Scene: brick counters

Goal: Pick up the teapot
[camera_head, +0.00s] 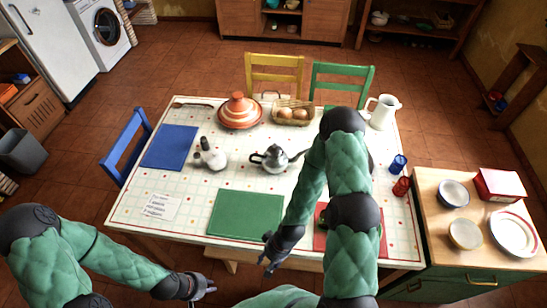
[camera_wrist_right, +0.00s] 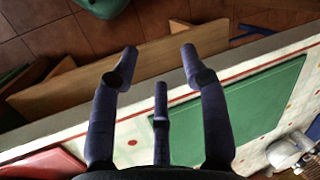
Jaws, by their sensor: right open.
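The teapot (camera_head: 273,158) is silvery with dark parts and stands upright near the middle of the tiled table (camera_head: 235,177). A silvery object, likely the same teapot (camera_wrist_right: 286,152), shows partly at the lower right of the right wrist view. My right gripper (camera_head: 270,255) is at the table's near edge, just past the green placemat, well short of the teapot. Its fingers (camera_wrist_right: 158,58) are spread with nothing between them. My left gripper (camera_head: 205,288) is low at the front left, off the table; its finger opening is too small to judge.
A green placemat (camera_head: 245,215) lies between my right gripper and the teapot. A grey-white shaker or pot (camera_head: 214,158) stands left of the teapot. A tagine (camera_head: 239,111), egg basket (camera_head: 292,112) and white pitcher (camera_head: 382,112) stand behind. A wooden bench (camera_wrist_right: 100,75) runs along the near edge.

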